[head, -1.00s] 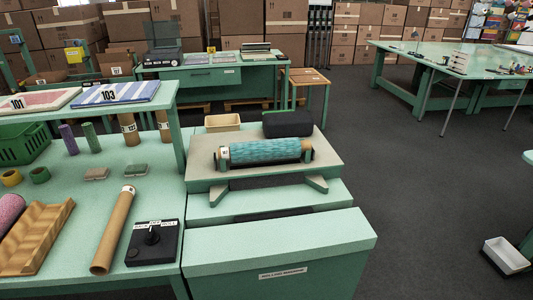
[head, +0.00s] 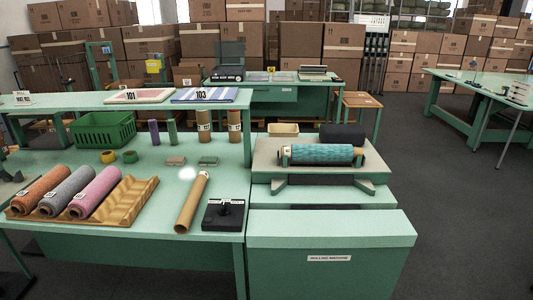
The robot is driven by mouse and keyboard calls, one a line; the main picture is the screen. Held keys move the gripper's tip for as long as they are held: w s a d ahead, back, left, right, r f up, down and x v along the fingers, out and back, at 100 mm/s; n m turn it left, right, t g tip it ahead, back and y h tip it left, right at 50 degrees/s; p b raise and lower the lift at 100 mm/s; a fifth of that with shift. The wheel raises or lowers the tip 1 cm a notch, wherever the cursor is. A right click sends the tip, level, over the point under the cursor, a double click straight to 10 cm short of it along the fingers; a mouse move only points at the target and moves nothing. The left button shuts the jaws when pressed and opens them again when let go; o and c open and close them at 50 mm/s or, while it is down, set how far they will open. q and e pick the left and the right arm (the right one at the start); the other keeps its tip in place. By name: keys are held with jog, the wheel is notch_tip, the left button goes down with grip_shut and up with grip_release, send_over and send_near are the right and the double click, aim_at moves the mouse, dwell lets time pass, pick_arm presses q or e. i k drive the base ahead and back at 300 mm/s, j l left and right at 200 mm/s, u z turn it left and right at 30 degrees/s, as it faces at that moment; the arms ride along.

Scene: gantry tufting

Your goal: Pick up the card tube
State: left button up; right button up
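A brown card tube (head: 192,203) lies on the green table in the head view, left of the black control box. Its far end is pale and points away from me, leaning slightly right. Two shorter brown tubes (head: 204,128) (head: 234,126) with labels stand upright further back, under the raised shelf. Neither of my grippers shows in the head view.
A black control box (head: 223,215) sits right of the tube. A wooden cradle (head: 128,207) with orange, grey and pink rolls lies to its left. The rolling machine (head: 330,243) with a teal roll (head: 320,154) stands at the right. A green crate (head: 104,130) is behind.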

aim_at(298, 152)
jog(key=i+l+u, duration=0.3)
jog(key=l, duration=0.25)
jog(key=l+u, duration=0.3)
jog(key=l, duration=0.25)
jog(key=l+u, duration=0.3)
jog(key=l, duration=0.3)
jog(key=i, duration=0.05)
